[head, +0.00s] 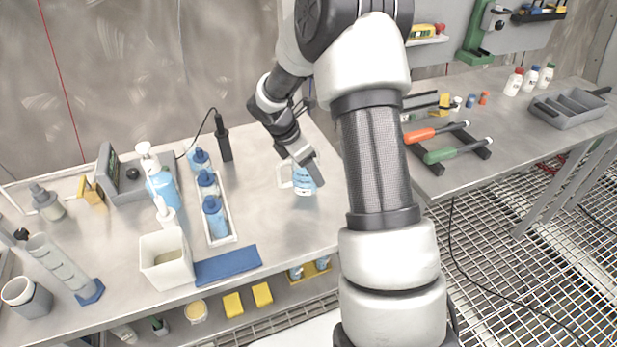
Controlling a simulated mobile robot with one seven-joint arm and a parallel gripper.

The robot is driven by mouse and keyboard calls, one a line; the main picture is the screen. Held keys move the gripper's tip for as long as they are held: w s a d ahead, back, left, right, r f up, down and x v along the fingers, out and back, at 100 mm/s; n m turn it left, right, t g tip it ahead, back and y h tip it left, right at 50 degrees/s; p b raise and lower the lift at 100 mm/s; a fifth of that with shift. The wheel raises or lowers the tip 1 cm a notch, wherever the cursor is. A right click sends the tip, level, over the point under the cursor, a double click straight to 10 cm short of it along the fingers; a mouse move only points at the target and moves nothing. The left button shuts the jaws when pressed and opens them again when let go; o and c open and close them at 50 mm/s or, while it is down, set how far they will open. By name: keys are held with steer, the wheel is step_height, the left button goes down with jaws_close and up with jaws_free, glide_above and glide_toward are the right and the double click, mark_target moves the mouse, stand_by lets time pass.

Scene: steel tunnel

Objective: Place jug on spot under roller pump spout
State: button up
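A small clear jug with blue markings (304,187) is on the left steel bench, right of the blue-capped bottles. A pale handle shows on its left side. My gripper (309,168) reaches down over the jug and covers part of its top and right side. I cannot tell whether the fingers touch it or how far they are apart. A grey instrument with a dark screen and knob (134,180) stands at the bench's left back; I cannot tell whether it is the roller pump. No spout or marked spot is clear to me.
A white tray of blue-capped bottles (222,238), a white bin (166,262), a blue cloth (228,264) and a black upright tool (222,140) stand left of the jug. Screwdrivers on a rack (447,146) lie on the right bench. Bare bench surrounds the jug.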

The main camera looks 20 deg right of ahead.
steer(key=shift+f, duration=1.4)
steer(key=shift+f, duration=0.15)
steer(key=o, duration=1.1)
steer(key=shift+o, duration=0.2)
